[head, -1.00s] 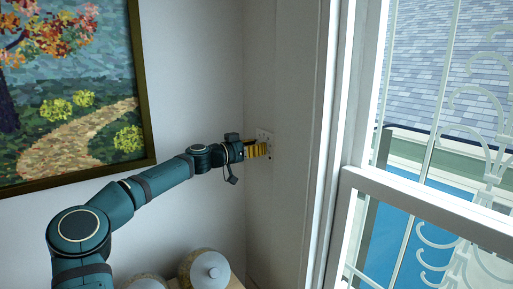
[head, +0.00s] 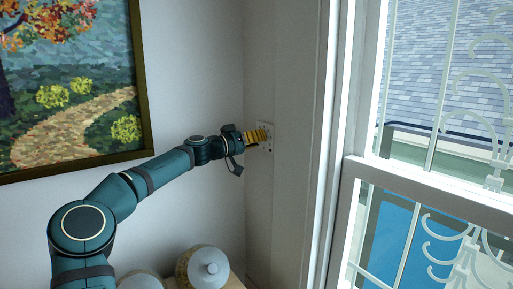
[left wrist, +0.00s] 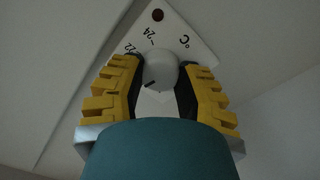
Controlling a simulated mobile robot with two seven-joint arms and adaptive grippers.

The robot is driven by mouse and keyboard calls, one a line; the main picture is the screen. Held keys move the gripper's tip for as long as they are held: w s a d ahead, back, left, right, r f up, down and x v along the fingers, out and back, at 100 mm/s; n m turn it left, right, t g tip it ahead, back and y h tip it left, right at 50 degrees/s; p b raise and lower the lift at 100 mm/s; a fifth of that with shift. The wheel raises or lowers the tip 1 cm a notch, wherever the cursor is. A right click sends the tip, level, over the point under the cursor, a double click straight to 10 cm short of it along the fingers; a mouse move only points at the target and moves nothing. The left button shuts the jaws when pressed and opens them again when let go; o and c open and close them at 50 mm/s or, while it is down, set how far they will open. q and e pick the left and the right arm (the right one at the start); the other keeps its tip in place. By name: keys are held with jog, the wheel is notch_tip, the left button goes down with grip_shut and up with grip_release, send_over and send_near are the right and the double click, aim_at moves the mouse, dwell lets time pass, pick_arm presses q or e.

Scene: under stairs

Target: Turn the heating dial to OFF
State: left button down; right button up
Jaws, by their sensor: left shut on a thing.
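The heating dial is a round pale knob (left wrist: 161,66) on a white plate (left wrist: 185,22). In the left wrist view the plate looks tilted and shows 22, 24, °C and a dark red dot. A dark mark sits low on the knob, toward the lower left; an OFF marking cannot be made out. My left gripper (head: 262,135) reaches the plate (head: 270,146) on the wall. Its yellow fingers with dark pads are shut on the knob from both sides, as the left wrist view shows. The fingers hide the knob in the head view. My right gripper is not in view.
A framed painting (head: 75,110) hangs on the wall at left, behind my left arm. A lidded jar (head: 203,268) and another round lid stand below the arm. A window with a white frame (head: 430,190) is at right. The wall below the plate is clear.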

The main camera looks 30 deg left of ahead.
pick_arm(q)
jog(key=shift+d+r+n+y+p, duration=0.15)
jog(key=shift+n+p, duration=0.45)
jog(key=shift+n, duration=3.9)
jog(key=shift+a+f+n+y+p, duration=0.1)
jog(key=shift+n+p, duration=0.55)
jog(key=shift+n, duration=3.85)
jog(key=shift+d+r+n+y+p, duration=0.15)
jog(key=shift+n+p, duration=0.45)
jog(key=shift+n, duration=3.9)
jog(key=shift+a, duration=0.1)
jog(key=c, duration=0.5)
grip_release()
jog(key=shift+f, duration=0.1)
